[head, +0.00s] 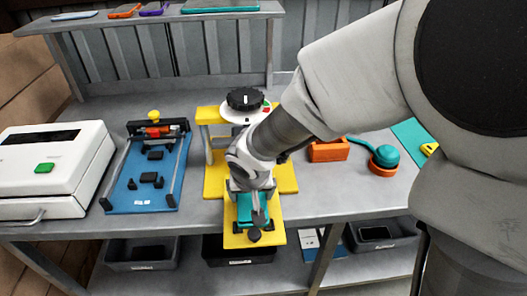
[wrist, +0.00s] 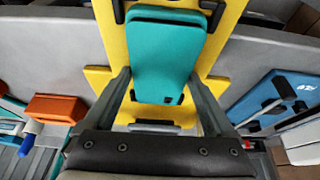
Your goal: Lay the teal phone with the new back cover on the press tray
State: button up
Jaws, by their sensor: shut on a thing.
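The teal phone (head: 248,210) is at the front of the yellow press, below my gripper (head: 248,192). In the wrist view the phone (wrist: 165,55) lies flat-side towards the camera, between my two fingers (wrist: 160,82), which are shut on it. A second teal layer shows at its far end; I cannot tell whether this is the back cover. The yellow press tray (head: 252,240) sticks out at the table's front edge, and it shows around the phone in the wrist view (wrist: 112,30). The phone is over the tray; I cannot tell whether it touches.
The press's black knob (head: 245,98) stands behind my arm. A blue fixture (head: 140,190) and a white machine (head: 50,165) are at left. An orange block (head: 328,151) and a teal round tool (head: 385,155) are at right. Dark bins (head: 142,254) sit below.

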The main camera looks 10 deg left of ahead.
jog(key=o, duration=1.3)
jog(key=shift+c, duration=0.2)
jog(key=p+v, duration=0.4)
jog(key=v, duration=1.3)
jog(key=shift+r, duration=0.2)
jog(key=s+d+r+m, duration=0.1)
jog(key=s+d+r, duration=0.2)
jog(key=d, duration=0.7)
jog(key=s+d+r+m+t+h+p, duration=0.1)
jog(key=s+d+r, duration=0.2)
jog(key=d, duration=0.8)
jog(key=shift+s+d+m, duration=0.35)
jog(key=shift+s+m, duration=0.05)
jog(key=shift+s, duration=0.05)
